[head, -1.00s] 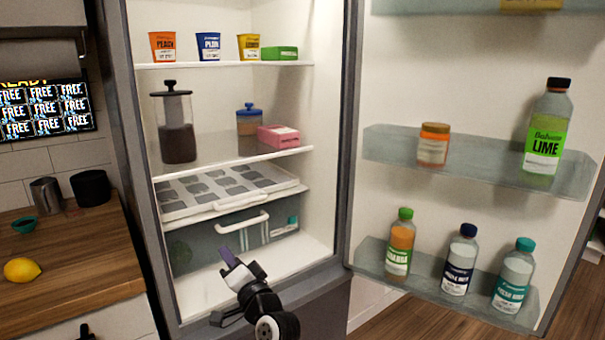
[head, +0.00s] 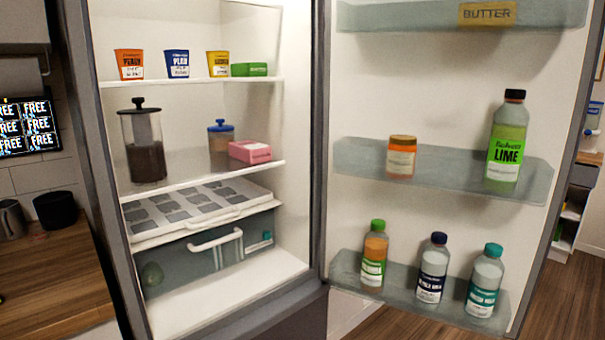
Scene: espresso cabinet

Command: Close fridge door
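The fridge (head: 285,300) stands open in the head view, its lit white interior facing me. The fridge door (head: 450,225) is swung wide open to the right, its inner side toward me. The door's hinge side meets the fridge at the middle of the view. My gripper is not in view.
Inside the fridge are several cups, a coffee press (head: 143,142), a pink box (head: 250,151), a tray (head: 200,207) and a drawer (head: 205,262). A wooden counter (head: 55,280) stands left. Wood floor (head: 385,324) shows below the door; a shelf unit (head: 572,210) stands beyond it.

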